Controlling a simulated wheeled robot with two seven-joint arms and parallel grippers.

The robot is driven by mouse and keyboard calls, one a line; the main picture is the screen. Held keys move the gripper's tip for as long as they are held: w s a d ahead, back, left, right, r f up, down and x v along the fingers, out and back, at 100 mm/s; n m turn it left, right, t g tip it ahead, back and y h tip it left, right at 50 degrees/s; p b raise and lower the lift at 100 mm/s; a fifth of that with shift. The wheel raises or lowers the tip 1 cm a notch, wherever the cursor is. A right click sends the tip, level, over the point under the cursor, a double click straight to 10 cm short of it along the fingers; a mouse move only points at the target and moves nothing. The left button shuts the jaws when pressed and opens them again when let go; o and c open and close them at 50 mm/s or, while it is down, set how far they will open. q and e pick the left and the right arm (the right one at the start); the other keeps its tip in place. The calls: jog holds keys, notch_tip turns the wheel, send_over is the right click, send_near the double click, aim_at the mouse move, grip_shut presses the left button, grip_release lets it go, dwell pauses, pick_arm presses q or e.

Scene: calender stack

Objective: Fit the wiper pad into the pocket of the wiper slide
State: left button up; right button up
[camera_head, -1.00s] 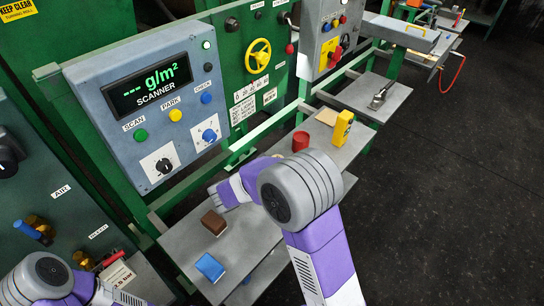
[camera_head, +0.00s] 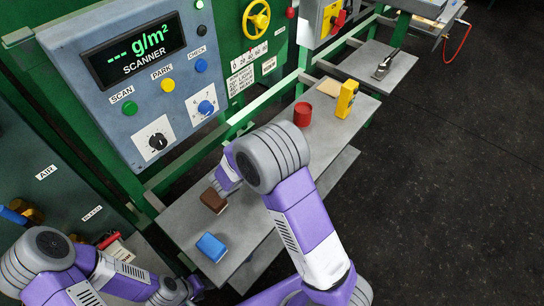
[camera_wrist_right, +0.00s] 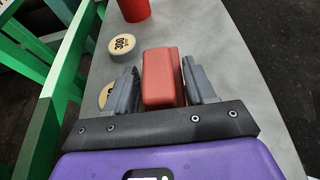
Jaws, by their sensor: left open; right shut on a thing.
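A brown-red block (camera_head: 213,200), which may be the wiper pad, is at the near part of the grey shelf. My right gripper (camera_head: 226,184) is at it, from above and behind. In the right wrist view the block (camera_wrist_right: 163,78) sits between the two grey fingers of the shut right gripper (camera_wrist_right: 164,92). Whether it is clear of the shelf I cannot tell. A blue block (camera_head: 211,247) lies apart, nearer the front. My left gripper (camera_head: 180,292) is open at the bottom edge, left of the blue block. I cannot make out the wiper slide or its pocket.
The grey shelf (camera_head: 182,217) runs along the green machine frame. A red cup (camera_head: 302,114) and a yellow item (camera_head: 346,99) stand farther along it. The right wrist view shows a round 300-marked disc (camera_wrist_right: 122,43). The scanner panel (camera_head: 130,75) rises behind.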

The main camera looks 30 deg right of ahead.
jog(key=shift+r, duration=0.1)
jog(key=shift+f, duration=0.2)
jog(key=o, duration=1.2)
